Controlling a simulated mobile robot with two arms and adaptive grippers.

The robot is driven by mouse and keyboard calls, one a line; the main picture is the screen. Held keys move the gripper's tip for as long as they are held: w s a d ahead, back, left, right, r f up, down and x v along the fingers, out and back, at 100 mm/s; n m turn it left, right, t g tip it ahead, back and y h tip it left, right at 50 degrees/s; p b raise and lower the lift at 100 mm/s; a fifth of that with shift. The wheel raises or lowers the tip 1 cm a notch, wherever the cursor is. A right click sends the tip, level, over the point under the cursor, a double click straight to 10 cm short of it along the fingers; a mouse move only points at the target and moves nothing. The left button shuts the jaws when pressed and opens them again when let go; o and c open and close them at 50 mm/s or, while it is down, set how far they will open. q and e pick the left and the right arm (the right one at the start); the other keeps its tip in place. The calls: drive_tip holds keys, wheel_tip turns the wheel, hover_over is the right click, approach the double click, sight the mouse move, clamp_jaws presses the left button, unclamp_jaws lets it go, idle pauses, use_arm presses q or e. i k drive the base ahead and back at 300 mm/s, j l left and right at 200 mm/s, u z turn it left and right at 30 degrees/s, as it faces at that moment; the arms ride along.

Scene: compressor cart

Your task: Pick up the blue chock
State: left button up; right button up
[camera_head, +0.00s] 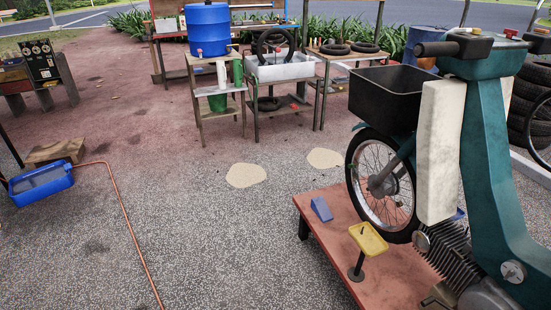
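A blue wedge-shaped chock (321,209) rests on the red platform (330,255), near its far left corner. It lies to the left of the front wheel (384,185) of a teal motorbike, with a gap between them. A small blue patch (459,213) shows just right of the wheel, mostly hidden; I cannot tell what it is. Neither of my grippers is in view.
A yellow tray on a post (368,238) stands on the platform close to the chock. The teal motorbike (490,150) fills the right side. A blue tray (40,184) and copper-coloured hose are at left. The gravel floor left of the platform is open.

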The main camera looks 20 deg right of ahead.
sight(319, 205)
drive_tip(key=i+z, duration=0.15)
drive_tip(key=i, duration=0.65)
drive_tip(key=i+j+z, duration=0.15)
drive_tip(key=i, duration=0.65)
